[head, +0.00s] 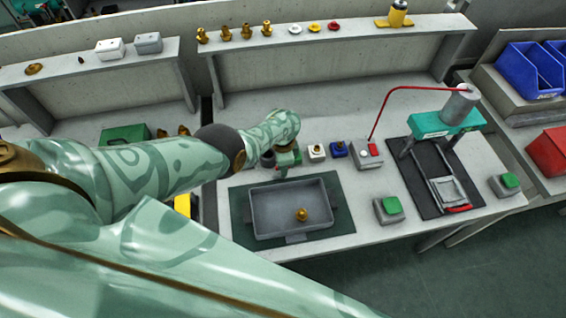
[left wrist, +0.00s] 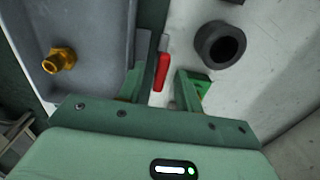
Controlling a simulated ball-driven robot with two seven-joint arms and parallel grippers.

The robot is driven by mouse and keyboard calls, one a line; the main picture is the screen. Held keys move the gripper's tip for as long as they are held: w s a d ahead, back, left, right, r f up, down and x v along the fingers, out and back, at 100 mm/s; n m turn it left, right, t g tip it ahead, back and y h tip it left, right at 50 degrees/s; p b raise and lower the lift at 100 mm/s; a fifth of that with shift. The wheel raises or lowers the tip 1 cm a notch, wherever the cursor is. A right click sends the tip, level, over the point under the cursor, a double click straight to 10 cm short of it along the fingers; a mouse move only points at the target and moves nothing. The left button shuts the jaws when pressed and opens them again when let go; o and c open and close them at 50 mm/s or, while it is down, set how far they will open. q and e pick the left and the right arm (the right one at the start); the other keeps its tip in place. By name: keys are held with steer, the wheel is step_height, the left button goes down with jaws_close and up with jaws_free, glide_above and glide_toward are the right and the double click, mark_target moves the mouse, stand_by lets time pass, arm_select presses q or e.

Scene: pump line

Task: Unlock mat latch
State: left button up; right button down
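A dark green mat (head: 338,197) lies on the bench under a grey tray (head: 262,215). In the left wrist view a red lever (left wrist: 161,70), apparently the mat latch, is beside the tray (left wrist: 95,30) at the mat's edge. My left gripper (head: 286,162) points down at the tray's far edge. In the left wrist view its fingers (left wrist: 165,87) are apart, with the red lever between or just beyond them. Whether a finger touches the lever cannot be told. In the head view the lever is hidden by my gripper. My right gripper is not in view.
A brass fitting (head: 301,214) lies in the tray. A dark ring-shaped cup (left wrist: 220,44) stands close to my left gripper. White and blue blocks (head: 338,149) stand to its right, then a red-switched box (head: 369,153) and a green press (head: 445,122). The bench front right of the tray is partly clear.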

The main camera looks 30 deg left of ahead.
arm_select(q)
steer(key=shift+r, duration=0.1)
step_height(320, 180, up, 16)
steer(key=p, duration=1.4)
